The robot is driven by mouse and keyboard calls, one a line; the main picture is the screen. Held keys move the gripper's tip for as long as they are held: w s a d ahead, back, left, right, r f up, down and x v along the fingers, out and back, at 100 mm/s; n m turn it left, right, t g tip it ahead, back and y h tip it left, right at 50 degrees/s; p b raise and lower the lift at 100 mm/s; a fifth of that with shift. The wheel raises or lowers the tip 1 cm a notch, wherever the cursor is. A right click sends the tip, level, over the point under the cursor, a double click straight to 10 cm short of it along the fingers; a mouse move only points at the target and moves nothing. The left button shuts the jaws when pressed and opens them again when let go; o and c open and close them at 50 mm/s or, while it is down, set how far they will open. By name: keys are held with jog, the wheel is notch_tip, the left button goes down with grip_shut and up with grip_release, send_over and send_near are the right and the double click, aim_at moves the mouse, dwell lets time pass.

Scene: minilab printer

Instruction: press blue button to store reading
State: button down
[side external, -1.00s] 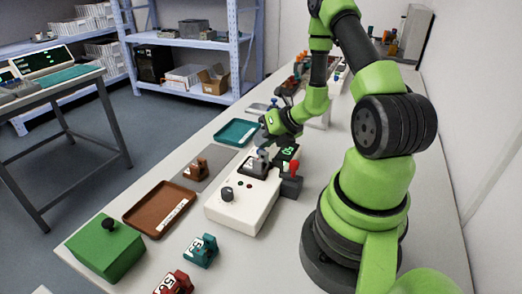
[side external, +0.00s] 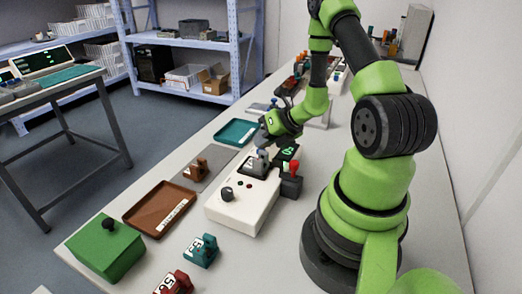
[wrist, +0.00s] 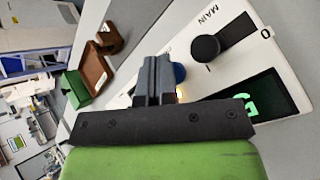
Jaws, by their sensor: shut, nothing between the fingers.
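The blue button (wrist: 180,73) shows in the wrist view as a round blue edge just behind and right of my fingers, which hide most of it. My gripper (wrist: 157,68) is shut and empty, with both fingers together. I cannot tell whether the fingertips touch the button. The white device (side external: 240,207) carries the button and stands on the bench. In the side view my gripper (side external: 262,141) is over its far end. A black knob (wrist: 205,48) labelled MAIN and a dark display with green digits (wrist: 250,106) sit on the same panel.
A red-topped lever (side external: 294,169) stands beside the device. A brown tray (side external: 160,208), a green box (side external: 105,250), a teal tray (side external: 237,132) and teal and red numbered blocks lie around it.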

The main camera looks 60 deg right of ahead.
jog(key=shift+r, duration=0.65)
jog(key=shift+r, duration=2.5)
jog(key=a+r+n+g+y, duration=0.2)
jog(key=a+r+n+y, duration=0.2)
jog(key=a+r+n, duration=1.35)
jog(key=s+a+r+n+h, duration=0.2)
jog(key=s+n, duration=0.9)
jog(key=n, duration=1.1)
jog(key=shift+a+h, duration=0.5)
jog(key=shift+a, duration=0.05)
